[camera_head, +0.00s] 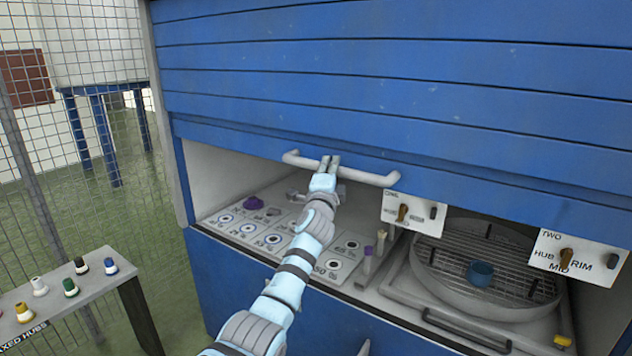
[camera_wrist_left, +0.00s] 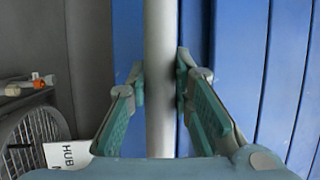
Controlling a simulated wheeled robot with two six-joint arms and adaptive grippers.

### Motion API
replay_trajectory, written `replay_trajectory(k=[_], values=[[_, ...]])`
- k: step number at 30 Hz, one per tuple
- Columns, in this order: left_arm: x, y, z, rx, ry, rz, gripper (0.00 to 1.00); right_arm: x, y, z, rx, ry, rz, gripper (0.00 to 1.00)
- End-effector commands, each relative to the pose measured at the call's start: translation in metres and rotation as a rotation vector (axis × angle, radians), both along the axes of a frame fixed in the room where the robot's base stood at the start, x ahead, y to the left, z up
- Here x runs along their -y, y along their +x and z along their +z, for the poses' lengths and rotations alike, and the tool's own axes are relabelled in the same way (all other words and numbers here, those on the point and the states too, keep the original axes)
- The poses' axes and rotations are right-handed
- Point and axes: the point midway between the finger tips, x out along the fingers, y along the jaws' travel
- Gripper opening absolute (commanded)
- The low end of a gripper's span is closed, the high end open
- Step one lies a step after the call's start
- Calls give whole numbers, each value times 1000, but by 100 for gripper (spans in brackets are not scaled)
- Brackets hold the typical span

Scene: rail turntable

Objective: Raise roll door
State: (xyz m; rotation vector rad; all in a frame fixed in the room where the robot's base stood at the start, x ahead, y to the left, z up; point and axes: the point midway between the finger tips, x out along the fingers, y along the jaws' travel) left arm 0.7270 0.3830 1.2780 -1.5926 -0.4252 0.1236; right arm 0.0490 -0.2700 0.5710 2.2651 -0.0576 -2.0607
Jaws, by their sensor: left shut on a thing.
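The blue slatted roll door (camera_head: 400,85) is partly raised, with its lower edge above the cabinet opening. A light grey bar handle (camera_head: 372,177) runs along its lower part. My left gripper (camera_head: 329,163) is shut on the handle near its middle. In the left wrist view the handle (camera_wrist_left: 160,80) runs between the two fingers of my left gripper (camera_wrist_left: 160,85), with blue slats behind it. My right gripper is not in view.
Inside the opening are a marked panel (camera_head: 272,240), a round grated turntable (camera_head: 440,262) with a blue cup (camera_head: 480,273), and hanging switch plates (camera_head: 578,257). A side table (camera_head: 75,285) with several coloured pegs stands left, near a mesh fence (camera_head: 90,130).

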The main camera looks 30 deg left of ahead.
Motion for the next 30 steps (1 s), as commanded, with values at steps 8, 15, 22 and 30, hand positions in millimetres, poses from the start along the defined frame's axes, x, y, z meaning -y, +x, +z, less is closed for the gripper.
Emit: replay_trajectory(k=[8,15,22,30], values=[[-1,4,16,7,-2,-1,0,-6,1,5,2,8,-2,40],[-6,1,14,6,-2,6,0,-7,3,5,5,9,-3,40],[-7,1,13,3,-1,8,41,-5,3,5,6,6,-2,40],[-6,0,12,2,-2,8,41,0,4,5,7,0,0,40]])
